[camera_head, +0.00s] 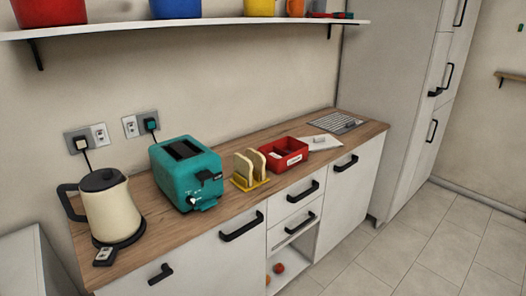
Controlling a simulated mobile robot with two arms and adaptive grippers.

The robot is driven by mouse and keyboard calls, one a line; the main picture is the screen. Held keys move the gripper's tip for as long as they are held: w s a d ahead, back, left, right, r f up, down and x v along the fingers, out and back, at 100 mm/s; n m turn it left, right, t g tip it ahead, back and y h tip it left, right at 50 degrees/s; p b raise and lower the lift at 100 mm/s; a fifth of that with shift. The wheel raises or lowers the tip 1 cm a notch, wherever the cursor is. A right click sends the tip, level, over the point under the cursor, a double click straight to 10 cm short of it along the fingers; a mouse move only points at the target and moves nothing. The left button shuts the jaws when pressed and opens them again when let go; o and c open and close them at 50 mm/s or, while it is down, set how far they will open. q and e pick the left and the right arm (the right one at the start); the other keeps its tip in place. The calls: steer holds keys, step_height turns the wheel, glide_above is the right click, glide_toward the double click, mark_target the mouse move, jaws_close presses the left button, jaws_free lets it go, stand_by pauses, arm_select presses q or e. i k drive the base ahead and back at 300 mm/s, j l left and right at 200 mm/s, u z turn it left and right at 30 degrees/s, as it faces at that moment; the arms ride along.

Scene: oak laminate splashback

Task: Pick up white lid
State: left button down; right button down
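A flat white lid (323,144) with a small grey handle lies on the wooden counter, right of a red box (292,167) and in front of a grey metal grate or drainer (336,123). The lid's left part is close to the red box; I cannot tell if they touch. The red box is open at the top, has a white label on its front, and holds something pale. Neither of my grippers is in view.
The counter (232,200) also bears a cream kettle (112,212), a teal toaster (185,172) and a yellow rack (243,184) with bread slices. A shelf (200,26) with coloured pots hangs above. A tall cabinet (390,80) stands right. The tiled floor in front is clear.

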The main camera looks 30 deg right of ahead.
mark_target(321, 142)
steer(key=z, duration=1.45)
